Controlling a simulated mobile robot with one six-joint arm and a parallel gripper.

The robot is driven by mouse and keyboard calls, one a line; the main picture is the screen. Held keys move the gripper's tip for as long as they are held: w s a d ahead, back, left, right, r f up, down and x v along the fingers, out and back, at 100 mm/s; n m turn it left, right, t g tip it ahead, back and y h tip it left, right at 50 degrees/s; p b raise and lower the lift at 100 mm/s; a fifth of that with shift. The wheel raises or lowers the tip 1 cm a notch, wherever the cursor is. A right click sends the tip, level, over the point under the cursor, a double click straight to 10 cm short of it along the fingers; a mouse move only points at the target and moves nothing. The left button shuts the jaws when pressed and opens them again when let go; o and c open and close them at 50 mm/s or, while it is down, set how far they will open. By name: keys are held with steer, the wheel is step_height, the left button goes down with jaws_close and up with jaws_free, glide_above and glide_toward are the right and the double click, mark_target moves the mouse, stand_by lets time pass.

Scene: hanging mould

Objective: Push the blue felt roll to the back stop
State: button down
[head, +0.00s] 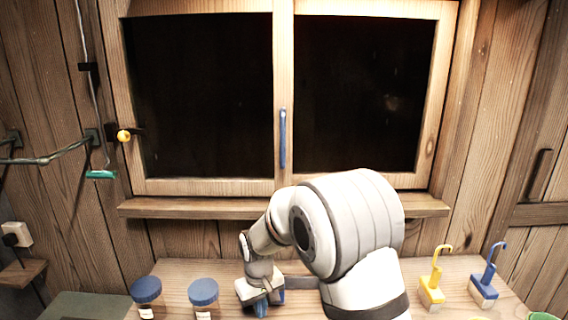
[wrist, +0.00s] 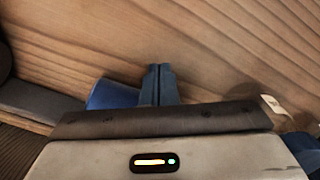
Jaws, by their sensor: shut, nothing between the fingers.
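The blue felt roll (wrist: 112,95) shows in the wrist view just left of my fingers, partly hidden behind my gripper's body. In the head view a sliver of it (head: 281,296) shows at the right of my gripper (head: 261,309). My gripper is low over the wooden bench, with its two fingers together and nothing between them; it also shows in the wrist view (wrist: 158,84). A dark grey bar, apparently the back stop (wrist: 42,102), lies left of the roll; it also shows in the head view (head: 303,283). I cannot tell whether roll and bar touch.
Two blue-lidded jars (head: 148,291) (head: 204,294) stand left of my gripper. A yellow-handled brush (head: 432,288) and a blue-handled brush (head: 485,289) are on the right of the bench (head: 185,268). A green item (head: 543,316) is at the right edge. A window sill (head: 190,208) projects behind.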

steer(key=shift+s+r, duration=0.2)
steer(key=shift+s, duration=0.55)
steer(key=shift+s+r, duration=0.15)
steer(key=shift+s, duration=0.55)
steer(key=s+r+p, duration=0.3)
steer(key=r+p, duration=0.1)
steer(key=r, duration=0.3)
